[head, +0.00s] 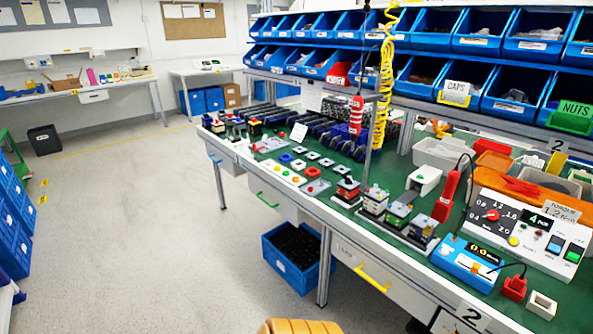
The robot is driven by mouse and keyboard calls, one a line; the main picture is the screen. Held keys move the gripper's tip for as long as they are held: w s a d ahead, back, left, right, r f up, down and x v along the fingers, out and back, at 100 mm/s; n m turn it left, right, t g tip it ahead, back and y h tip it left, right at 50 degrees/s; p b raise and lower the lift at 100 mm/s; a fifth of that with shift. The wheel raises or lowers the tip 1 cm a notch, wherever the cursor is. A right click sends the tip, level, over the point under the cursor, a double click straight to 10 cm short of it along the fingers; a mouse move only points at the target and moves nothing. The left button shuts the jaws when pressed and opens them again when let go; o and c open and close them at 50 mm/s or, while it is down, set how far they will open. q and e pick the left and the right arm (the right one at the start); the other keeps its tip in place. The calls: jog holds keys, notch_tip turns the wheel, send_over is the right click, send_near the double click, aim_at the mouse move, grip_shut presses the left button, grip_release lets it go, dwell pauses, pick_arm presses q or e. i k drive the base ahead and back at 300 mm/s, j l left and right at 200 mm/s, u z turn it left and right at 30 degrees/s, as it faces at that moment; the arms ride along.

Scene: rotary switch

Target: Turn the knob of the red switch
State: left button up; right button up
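A row of small block-shaped switches stands on the green mat of the workbench, right of centre in the head view. The leftmost one (347,190) has a red band and looks like the red switch, but its knob is too small to tell its position. A white control box (477,228) at the right also carries a red dial knob (492,215) on a numbered scale. Neither of my grippers is in view, and nothing is seen touching the switches.
Blue parts bins (536,36) fill shelves above the bench. A yellow coiled cable (386,80) hangs in front of them. A blue crate (292,258) with dark contents sits under the bench. A tan rounded object (300,327) shows at the bottom edge. The floor at left is open.

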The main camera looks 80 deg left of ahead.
aim_at(350, 180)
jog(key=u, duration=2.3)
jog(key=i+j+z, duration=0.1)
jog(key=i+j, duration=0.05)
